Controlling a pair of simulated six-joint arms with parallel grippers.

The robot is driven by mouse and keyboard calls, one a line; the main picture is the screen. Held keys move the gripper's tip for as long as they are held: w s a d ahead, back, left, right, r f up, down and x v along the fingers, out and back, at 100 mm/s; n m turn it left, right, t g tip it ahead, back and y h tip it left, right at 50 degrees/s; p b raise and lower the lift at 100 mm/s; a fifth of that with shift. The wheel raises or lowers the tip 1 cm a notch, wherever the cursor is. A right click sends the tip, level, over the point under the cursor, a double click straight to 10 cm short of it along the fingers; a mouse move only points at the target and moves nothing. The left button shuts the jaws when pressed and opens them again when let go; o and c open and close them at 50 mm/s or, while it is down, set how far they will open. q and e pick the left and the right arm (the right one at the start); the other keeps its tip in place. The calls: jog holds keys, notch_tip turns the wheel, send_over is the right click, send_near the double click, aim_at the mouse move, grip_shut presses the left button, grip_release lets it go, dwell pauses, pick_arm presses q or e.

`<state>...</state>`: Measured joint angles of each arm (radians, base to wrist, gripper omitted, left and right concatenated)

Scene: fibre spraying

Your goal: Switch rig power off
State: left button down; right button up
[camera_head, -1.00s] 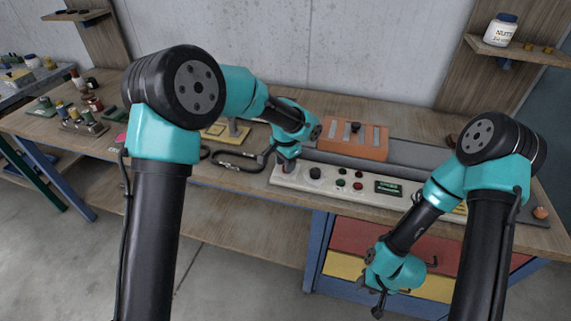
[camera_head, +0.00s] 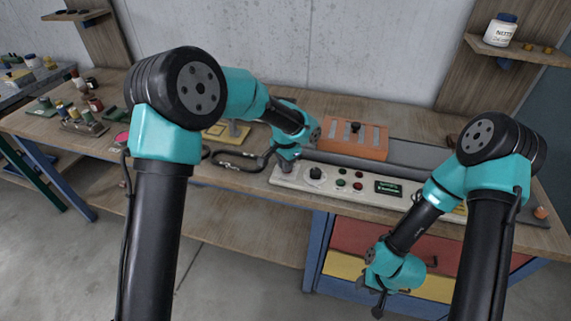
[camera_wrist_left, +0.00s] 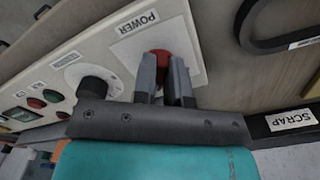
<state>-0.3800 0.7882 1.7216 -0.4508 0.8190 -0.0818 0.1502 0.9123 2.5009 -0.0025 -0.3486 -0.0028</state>
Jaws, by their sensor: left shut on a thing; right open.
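The control panel (camera_head: 327,181) is a long pale box along the bench's front edge. In the left wrist view its left-hand end bears a POWER label (camera_wrist_left: 139,23) on a light plate, with a red power knob (camera_wrist_left: 161,58) below the label. My left gripper (camera_wrist_left: 168,75) is shut on the red knob, one finger on each side, hiding much of it. In the head view my left gripper (camera_head: 286,167) is over the panel's left end and covers the knob. My right gripper (camera_head: 380,302) is open and empty, low in front of the drawers.
Next to the power plate are a black dial (camera_head: 316,174) and several green and red buttons, with a small display (camera_head: 388,188). An orange block (camera_head: 352,141) stands behind the panel. A dark looped handle (camera_head: 238,160) lies left of it. A SCRAP label (camera_wrist_left: 292,120) shows nearby.

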pick_arm(q)
jog(key=shift+n, duration=0.4)
jog(key=n, duration=0.6)
jog(key=shift+s+d, duration=0.1)
jog(key=shift+d, duration=0.1)
jog(key=n, duration=0.3)
jog(key=shift+d+n, duration=0.1)
jog(key=shift+n, duration=0.2)
jog(key=shift+d+n, duration=0.1)
jog(key=shift+n, duration=1.7)
jog(key=c, duration=1.2)
grip_release()
jog(key=shift+o, duration=0.2)
notch_tip(320, 180, up, 18)
jog(key=shift+f, duration=0.25)
